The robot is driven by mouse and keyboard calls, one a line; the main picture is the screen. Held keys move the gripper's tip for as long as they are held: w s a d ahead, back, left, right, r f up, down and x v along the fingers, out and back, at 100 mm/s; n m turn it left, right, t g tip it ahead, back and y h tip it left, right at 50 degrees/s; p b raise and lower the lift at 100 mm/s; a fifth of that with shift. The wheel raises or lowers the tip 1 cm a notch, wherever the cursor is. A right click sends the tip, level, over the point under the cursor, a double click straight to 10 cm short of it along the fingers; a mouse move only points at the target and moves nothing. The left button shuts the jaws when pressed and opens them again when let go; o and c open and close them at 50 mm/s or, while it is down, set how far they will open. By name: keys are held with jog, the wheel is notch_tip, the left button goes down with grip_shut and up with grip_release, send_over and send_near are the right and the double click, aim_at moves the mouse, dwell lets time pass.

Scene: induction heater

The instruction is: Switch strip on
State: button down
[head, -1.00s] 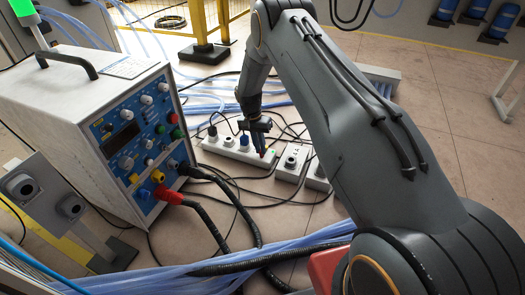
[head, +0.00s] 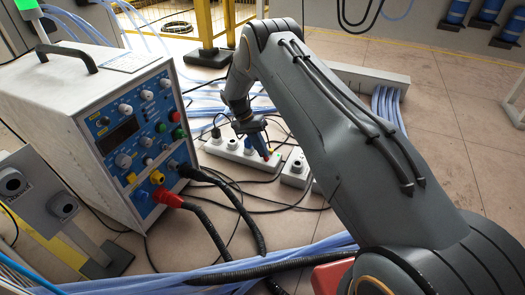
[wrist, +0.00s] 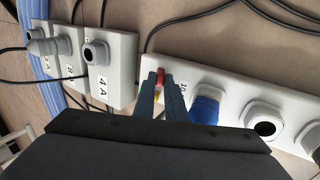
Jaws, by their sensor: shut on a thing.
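The white power strip (head: 226,152) lies on the floor in the head view, with round sockets along its top. In the wrist view the strip (wrist: 228,82) runs from the centre to the right, with a blue plug (wrist: 205,108) close to my fingers. My gripper (head: 262,151) is low over the strip's right end. In the wrist view my gripper (wrist: 160,88) has its narrow fingers on both sides of a small red part (wrist: 160,74), which looks like the strip's switch. Something yellow shows between the fingers. The switch's position is mostly hidden by them.
Small socket boxes (wrist: 110,70), one labelled 4 A, stand left of the strip in the wrist view. A blue-fronted heater unit (head: 135,135) stands left in the head view. Black cables and blue hoses (head: 320,246) cross the floor.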

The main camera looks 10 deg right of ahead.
jog(key=c, duration=1.8)
grip_release()
jog(key=shift+s+a+f, duration=0.1)
jog(key=shift+s, duration=0.1)
jog(key=shift+w, duration=0.1)
jog(key=p+v, duration=0.3)
jog(key=v, duration=0.4)
jog(key=shift+r, duration=0.4)
